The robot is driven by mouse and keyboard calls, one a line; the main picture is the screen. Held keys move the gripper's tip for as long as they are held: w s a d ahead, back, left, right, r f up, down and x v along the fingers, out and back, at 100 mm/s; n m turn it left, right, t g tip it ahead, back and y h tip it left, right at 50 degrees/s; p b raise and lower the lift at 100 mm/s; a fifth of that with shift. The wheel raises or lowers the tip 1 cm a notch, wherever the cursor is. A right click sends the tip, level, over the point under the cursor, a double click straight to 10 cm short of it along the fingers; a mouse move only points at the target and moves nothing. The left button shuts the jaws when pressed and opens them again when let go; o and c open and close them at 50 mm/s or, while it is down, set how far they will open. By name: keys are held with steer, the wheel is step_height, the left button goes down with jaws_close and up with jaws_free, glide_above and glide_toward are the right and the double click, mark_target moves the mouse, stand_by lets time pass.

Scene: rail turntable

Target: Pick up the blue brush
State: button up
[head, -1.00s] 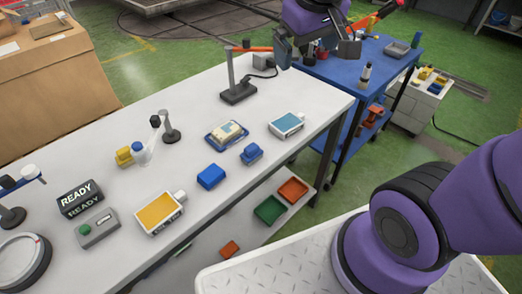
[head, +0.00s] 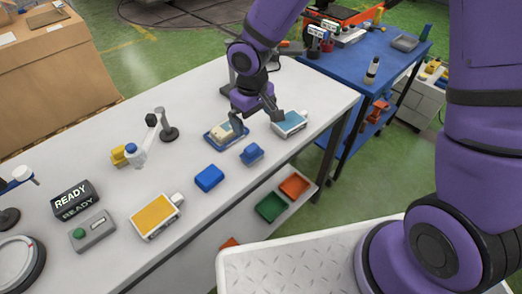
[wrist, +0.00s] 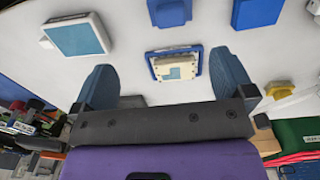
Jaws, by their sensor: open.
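A small blue piece with a ridged top (head: 251,153), which looks like the blue brush, lies on the white table near its front edge. It also shows in the wrist view, at the top middle (wrist: 168,12). A plain blue block (head: 209,178) lies to its left and shows at the wrist view's top right (wrist: 257,12). My gripper (head: 257,121) is open and empty above the table, behind the brush. In the wrist view, the brush is beyond my spread fingers (wrist: 163,66), apart from them.
A blue tray holding a pale block (head: 213,139) lies close to my gripper. A blue-and-white box (head: 289,123) is to the right. A yellow-faced box (head: 157,216), a READY sign (head: 75,200) and a lamp-like stand (head: 168,133) are left. The table's front edge is near.

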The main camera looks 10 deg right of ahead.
mark_target(251, 147)
steer(key=f, duration=0.2)
steer(key=shift+s+a+f, duration=0.1)
steer(key=shift+a+f, duration=0.2)
steer(key=shift+a, duration=0.1)
step_height(251, 147, down, 5)
steer(key=shift+r, duration=0.1)
steer(key=shift+s+f, duration=0.15)
steer(key=shift+f, duration=1.2)
steer(key=shift+s+f, duration=0.15)
steer(key=shift+f, duration=1.2)
steer(key=shift+a, duration=0.1)
steer(key=c, duration=1.1)
steer(key=shift+r, duration=0.15)
